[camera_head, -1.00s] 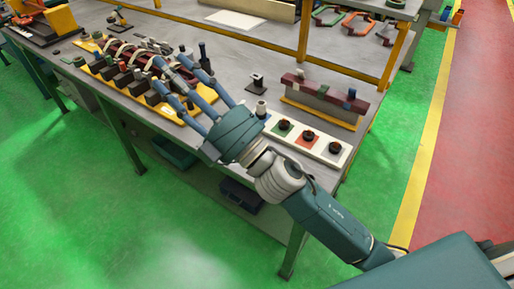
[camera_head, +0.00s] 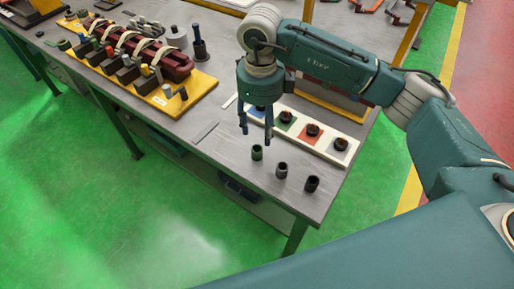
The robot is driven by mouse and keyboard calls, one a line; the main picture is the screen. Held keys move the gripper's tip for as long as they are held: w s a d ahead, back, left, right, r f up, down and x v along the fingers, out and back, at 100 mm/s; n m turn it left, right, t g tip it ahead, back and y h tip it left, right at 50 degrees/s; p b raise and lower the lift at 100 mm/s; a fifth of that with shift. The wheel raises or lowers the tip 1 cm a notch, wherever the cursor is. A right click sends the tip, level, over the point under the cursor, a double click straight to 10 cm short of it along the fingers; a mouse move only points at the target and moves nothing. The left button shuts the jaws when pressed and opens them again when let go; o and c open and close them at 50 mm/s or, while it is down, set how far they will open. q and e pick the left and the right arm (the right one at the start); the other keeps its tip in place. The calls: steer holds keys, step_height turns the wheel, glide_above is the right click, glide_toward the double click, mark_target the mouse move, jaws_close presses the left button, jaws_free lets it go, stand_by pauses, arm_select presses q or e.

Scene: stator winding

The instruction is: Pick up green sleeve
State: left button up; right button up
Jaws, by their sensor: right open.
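The green sleeve (camera_head: 257,153) is a small dark green cylinder standing upright on the grey workbench, near its front edge. My right gripper (camera_head: 256,136) points straight down just above or behind it in the picture, its fingers apart and empty. Its right fingertip is close to the sleeve's top; I cannot tell whether they touch. A grey sleeve (camera_head: 282,170) and a black sleeve (camera_head: 312,184) stand in a row to the right of the green one. My left gripper is not in view.
Behind the sleeves lies a white strip (camera_head: 326,155) with coloured squares and dark round parts. A yellow base (camera_head: 200,93) with a dark red stator piece stands at the left. The bench's front edge is close to the sleeves.

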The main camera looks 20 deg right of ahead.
glide_above(257, 149)
steer(key=s, duration=0.1)
step_height(257, 149, down, 4)
steer(key=shift+s+d+f+p, duration=0.15)
steer(key=shift+p, duration=0.3)
steer(key=shift+f+p, duration=0.3)
steer(key=f+p, duration=0.2)
steer(key=f, duration=0.1)
steer(key=shift+a+f, duration=0.3)
steer(key=shift+a, duration=0.1)
steer(key=shift+f, duration=0.5)
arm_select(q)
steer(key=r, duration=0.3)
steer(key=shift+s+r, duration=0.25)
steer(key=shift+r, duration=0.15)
arm_select(e)
steer(key=c, duration=0.9)
